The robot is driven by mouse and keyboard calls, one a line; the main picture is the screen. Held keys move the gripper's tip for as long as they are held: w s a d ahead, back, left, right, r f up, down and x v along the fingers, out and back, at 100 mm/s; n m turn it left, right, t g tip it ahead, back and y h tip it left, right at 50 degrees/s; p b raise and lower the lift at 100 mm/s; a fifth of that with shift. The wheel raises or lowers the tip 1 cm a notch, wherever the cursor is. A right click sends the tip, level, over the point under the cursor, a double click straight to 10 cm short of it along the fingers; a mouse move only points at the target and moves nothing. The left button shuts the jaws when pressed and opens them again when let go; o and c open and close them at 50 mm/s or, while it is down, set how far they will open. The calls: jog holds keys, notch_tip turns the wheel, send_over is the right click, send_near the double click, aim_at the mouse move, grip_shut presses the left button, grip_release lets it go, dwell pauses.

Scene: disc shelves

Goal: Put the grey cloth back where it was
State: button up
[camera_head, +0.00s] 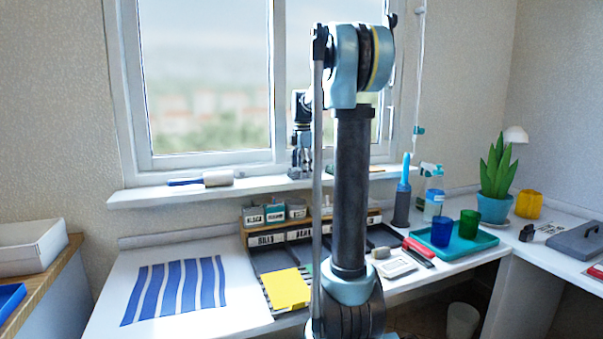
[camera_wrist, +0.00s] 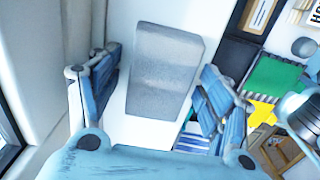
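A grey cloth (camera_wrist: 165,68), looking like a smooth folded slab, lies between my gripper's fingers in the wrist view, over a white surface. My gripper (camera_wrist: 160,100) has its two blue fingers spread wide, with white gaps between them and the cloth on both sides. In the head view my gripper (camera_head: 301,168) points down at the windowsill (camera_head: 260,188), partly behind my own arm. The cloth is too small and covered there to make out clearly. Whether it touches the fingers' depth level cannot be told.
A roller (camera_head: 218,178) lies on the sill to the left. Below, the desk holds a blue-striped cloth (camera_head: 178,288), a yellow cloth (camera_head: 286,288), a rack of small boxes (camera_head: 275,214) and a teal tray (camera_head: 470,247) with cups. The window frame (camera_head: 275,80) stands close behind my gripper.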

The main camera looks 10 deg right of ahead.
jog(key=shift+r, duration=0.1)
notch_tip(320, 180, up, 12)
dwell(0.8)
